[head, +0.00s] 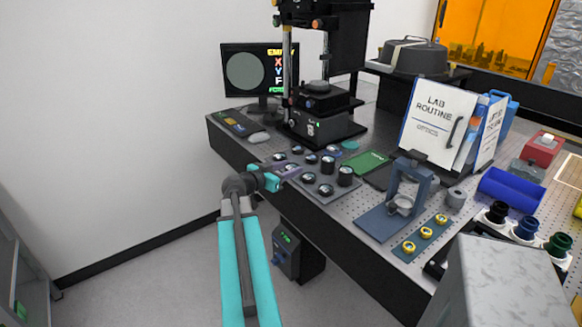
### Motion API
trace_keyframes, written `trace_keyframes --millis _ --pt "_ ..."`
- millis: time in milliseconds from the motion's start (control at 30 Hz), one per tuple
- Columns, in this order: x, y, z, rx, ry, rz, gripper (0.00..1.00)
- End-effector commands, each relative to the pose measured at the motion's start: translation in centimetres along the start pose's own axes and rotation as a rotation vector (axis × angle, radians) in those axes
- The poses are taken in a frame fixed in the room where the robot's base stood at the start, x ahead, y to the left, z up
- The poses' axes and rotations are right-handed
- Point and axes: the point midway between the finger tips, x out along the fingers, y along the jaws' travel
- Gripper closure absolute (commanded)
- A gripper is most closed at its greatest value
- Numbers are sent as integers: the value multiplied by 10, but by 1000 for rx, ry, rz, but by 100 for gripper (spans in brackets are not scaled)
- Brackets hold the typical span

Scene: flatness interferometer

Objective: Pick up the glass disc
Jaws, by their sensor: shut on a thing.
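My gripper (281,175) is the teal end of my arm at the near left edge of the perforated table. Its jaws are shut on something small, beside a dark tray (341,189). The held piece is too small and too covered by the jaws to make out well; I take it to be the glass disc. Several round pieces with glassy tops in dark mounts (326,164) stand on the tray, just right of my gripper.
An interferometer stand (318,120) rises behind the tray, with a monitor (246,72) to its left. A blue-grey fixture (408,190), brass-coloured rings (425,233) and a white binder (430,122) stand to the right. Open floor lies left of the table.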

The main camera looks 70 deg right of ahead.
Motion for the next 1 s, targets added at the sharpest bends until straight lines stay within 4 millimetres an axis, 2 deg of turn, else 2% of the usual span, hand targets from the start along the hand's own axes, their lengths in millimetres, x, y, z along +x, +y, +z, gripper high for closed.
trace_keyframes --millis 200,533,1000 --pt "-24 18 4 -1 0 -1 81" --pt "-47 35 5 0 1 1 81" --pt "-54 38 1 -3 -1 3 81"
